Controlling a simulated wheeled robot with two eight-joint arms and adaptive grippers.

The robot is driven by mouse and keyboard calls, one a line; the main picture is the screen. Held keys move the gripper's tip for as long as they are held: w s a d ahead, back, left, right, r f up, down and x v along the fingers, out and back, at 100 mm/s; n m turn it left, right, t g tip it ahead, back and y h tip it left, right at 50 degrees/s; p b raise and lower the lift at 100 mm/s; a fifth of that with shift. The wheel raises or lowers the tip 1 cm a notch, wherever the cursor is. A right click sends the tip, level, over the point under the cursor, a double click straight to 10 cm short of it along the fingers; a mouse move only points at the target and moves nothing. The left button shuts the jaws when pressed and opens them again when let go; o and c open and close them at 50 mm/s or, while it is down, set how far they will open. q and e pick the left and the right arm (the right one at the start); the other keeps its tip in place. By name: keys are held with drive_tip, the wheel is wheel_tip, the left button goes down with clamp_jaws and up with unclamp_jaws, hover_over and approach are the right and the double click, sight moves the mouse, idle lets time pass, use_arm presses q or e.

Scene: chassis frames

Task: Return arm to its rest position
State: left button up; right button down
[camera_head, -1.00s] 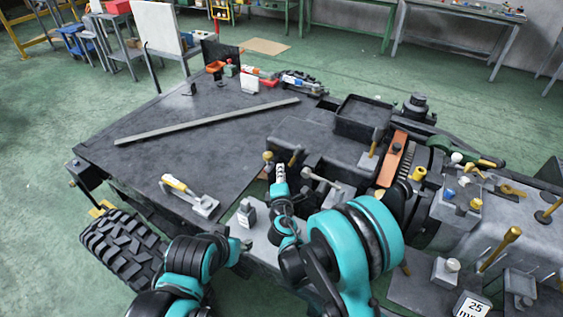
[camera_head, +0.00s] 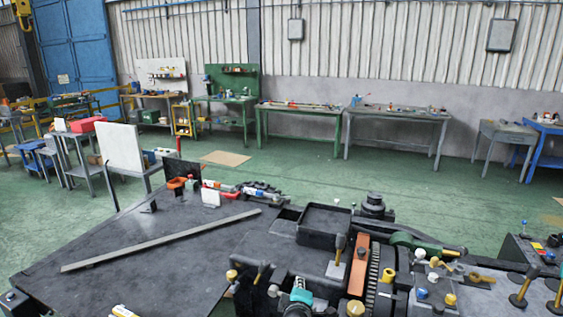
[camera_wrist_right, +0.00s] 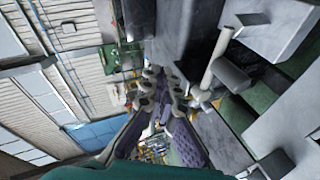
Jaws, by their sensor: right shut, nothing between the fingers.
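My right gripper (camera_head: 299,285) shows only in part at the bottom of the head view, a grey and teal piece in front of the dark chassis (camera_head: 262,250). In the right wrist view its two fingers (camera_wrist_right: 163,97) come together at their tips, shut with nothing between them. Grey chassis blocks and a pale rod lie close to the right of the fingers in that view. My left gripper is outside both current views.
A flat dark plate (camera_head: 150,262) carries a long grey bar (camera_head: 160,241). A black tray (camera_head: 325,222), an orange block (camera_head: 358,258) and several upright yellow-handled tools crowd the chassis on the right. Open green floor (camera_head: 320,170) lies beyond, before workbenches (camera_head: 395,115) along the wall.

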drive_tip(key=s+d+r+m+g+h, duration=0.1)
drive_tip(key=s+d+m+g, duration=0.3)
drive_tip(key=s+d+m, duration=0.65)
drive_tip(key=s+d+f+m+g+y, duration=0.1)
drive_tip(key=s, duration=0.7)
drive_tip(key=s+d+f+m+g+y, duration=0.1)
drive_tip(key=s+m, duration=0.1)
drive_tip(key=s, duration=0.6)
drive_tip(key=shift+s+d+f+g, duration=0.3)
drive_tip(key=shift+s+f+g, duration=0.05)
drive_tip(key=shift+g, duration=0.05)
